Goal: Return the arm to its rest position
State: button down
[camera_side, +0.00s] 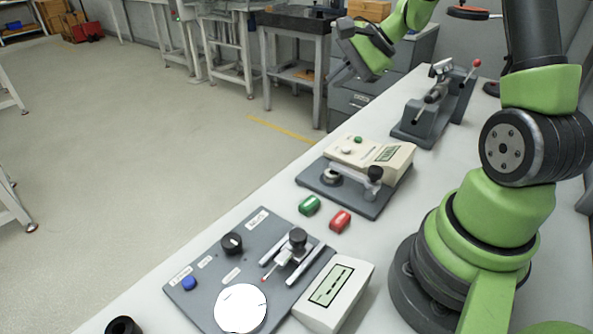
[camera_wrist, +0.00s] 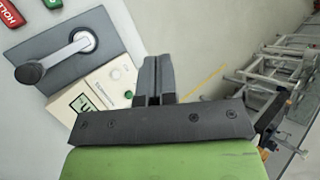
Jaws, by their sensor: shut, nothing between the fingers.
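My gripper (camera_wrist: 158,62) shows in the wrist view with its two dark fingers pressed together and nothing between them. In the side view my gripper (camera_side: 340,68) is at the top middle, raised above the far part of the bench on the green arm. It is clear of everything on the bench and touches nothing that I can see. The fingertips are small and partly blend into the grey cabinet behind them in the side view.
The bench (camera_side: 250,200) carries a plate with a white disc (camera_side: 240,308), a meter box (camera_side: 335,298), a lever fixture with a beige box (camera_side: 385,158), green (camera_side: 309,205) and red (camera_side: 340,221) blocks, and a grey clamp fixture (camera_side: 432,105). Open floor (camera_side: 130,130) lies left.

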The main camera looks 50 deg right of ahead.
jog(key=s+a+r+n+g, duration=0.1)
jog(key=s+a+r+n, duration=0.35)
jog(key=a, duration=0.25)
jog(key=s+a+r+n+g, duration=0.1)
jog(key=s+a+r+n, duration=0.3)
jog(key=a, duration=0.3)
jog(key=s+a+r+n+t+h, duration=0.1)
jog(key=s+a+r+n, duration=0.1)
jog(key=s+n, duration=0.4)
jog(key=shift+s+a+r, duration=0.3)
jog(key=shift+s+a, duration=0.6)
jog(key=shift+s, duration=0.25)
